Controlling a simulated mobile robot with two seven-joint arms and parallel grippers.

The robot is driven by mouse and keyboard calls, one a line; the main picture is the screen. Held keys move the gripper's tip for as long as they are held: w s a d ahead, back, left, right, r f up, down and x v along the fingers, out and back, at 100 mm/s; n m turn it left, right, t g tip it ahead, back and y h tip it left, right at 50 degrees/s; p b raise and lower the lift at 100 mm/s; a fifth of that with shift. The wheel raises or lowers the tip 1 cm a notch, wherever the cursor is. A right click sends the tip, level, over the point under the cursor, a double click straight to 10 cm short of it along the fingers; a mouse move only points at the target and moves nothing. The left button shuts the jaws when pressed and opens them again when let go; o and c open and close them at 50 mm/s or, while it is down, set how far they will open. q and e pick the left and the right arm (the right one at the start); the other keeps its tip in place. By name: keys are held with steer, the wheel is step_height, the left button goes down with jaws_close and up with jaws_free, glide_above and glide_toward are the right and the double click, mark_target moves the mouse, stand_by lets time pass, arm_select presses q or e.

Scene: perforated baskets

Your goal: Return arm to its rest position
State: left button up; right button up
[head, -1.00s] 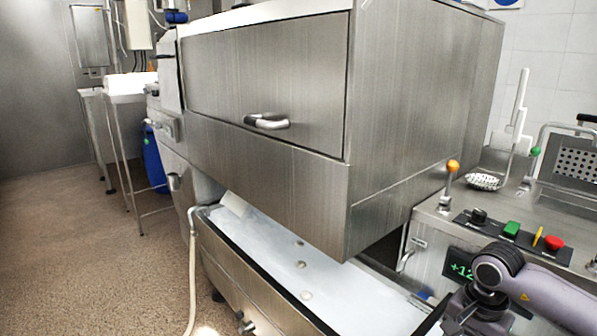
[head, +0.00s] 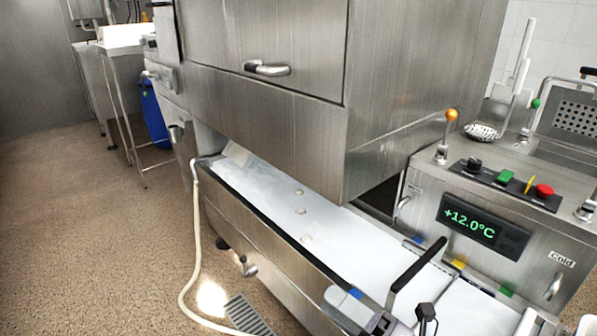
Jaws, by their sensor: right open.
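My right gripper (head: 404,319) shows at the bottom edge, over the front end of the long white-lined trough (head: 350,246). Its two dark fingertips stand apart with nothing visible between them. Most of it and its arm are cut off by the frame. A black bar handle (head: 420,262) slants up just behind it; I cannot tell whether they touch. My left gripper is not in view.
A steel cabinet (head: 270,120) overhangs the trough. A hose (head: 187,280) lies on the open floor at left.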

steer(key=s+d+f+m+g+h, duration=0.1)
steer(key=s+d+f+m+h, duration=0.55)
steer(key=f+m, duration=0.6)
steer(key=s+d+f+m+g+h, duration=0.1)
steer(key=s+d+f+m+h, duration=0.6)
steer(key=m, duration=1)
step_height(320, 180, up, 15)
steer(key=p, duration=1.7)
steer(key=shift+w+d+f+h+p, duration=0.15)
steer(key=shift+w+d+h+p, duration=0.1)
steer(key=shift+w+h+p, duration=0.2)
